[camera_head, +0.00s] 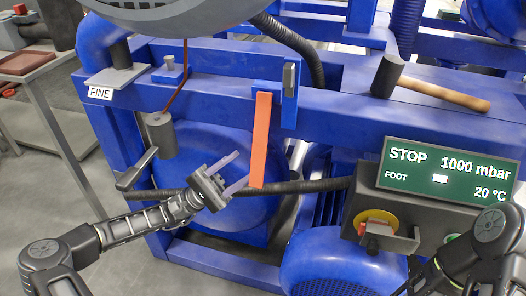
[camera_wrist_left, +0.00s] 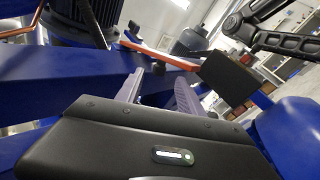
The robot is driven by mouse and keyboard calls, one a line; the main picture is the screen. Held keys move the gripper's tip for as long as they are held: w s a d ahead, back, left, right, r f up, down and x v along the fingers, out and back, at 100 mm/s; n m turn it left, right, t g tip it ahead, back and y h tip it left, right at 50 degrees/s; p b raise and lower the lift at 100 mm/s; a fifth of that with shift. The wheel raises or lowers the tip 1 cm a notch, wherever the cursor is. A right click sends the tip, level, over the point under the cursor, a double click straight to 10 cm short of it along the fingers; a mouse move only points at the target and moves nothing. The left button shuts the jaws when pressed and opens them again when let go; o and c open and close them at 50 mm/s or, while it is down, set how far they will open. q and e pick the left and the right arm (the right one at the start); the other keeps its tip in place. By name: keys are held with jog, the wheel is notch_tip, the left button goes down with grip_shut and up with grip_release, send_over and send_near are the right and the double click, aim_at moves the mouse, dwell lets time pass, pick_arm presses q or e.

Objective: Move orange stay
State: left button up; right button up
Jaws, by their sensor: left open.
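The orange stay (camera_head: 260,140) is a flat bar that hangs down, slightly tilted, from a blue bracket (camera_head: 290,92) on the front of the blue frame. In the left wrist view the orange stay (camera_wrist_left: 160,55) shows as a thin bar beyond the fingertips. My left gripper (camera_head: 240,170) is open, just left of the stay's lower end. Its two fingers point up and right towards the bar; I cannot tell whether one touches it. In the left wrist view my left gripper (camera_wrist_left: 158,88) has nothing between its fingers. My right gripper is out of view.
A mallet (camera_head: 430,85) lies on the blue beam (camera_head: 350,108). A grey lever handle (camera_head: 140,165) hangs left of my left gripper. A black hose (camera_head: 300,187) runs behind the stay's lower end. A control box with a green display (camera_head: 445,170) stands at right.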

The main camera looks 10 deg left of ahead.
aim_at(261, 154)
pick_arm(q)
jog(key=x, duration=0.7)
jog(key=shift+d+r, duration=0.25)
jog(key=shift+r, duration=0.05)
grip_shut()
dwell(1.2)
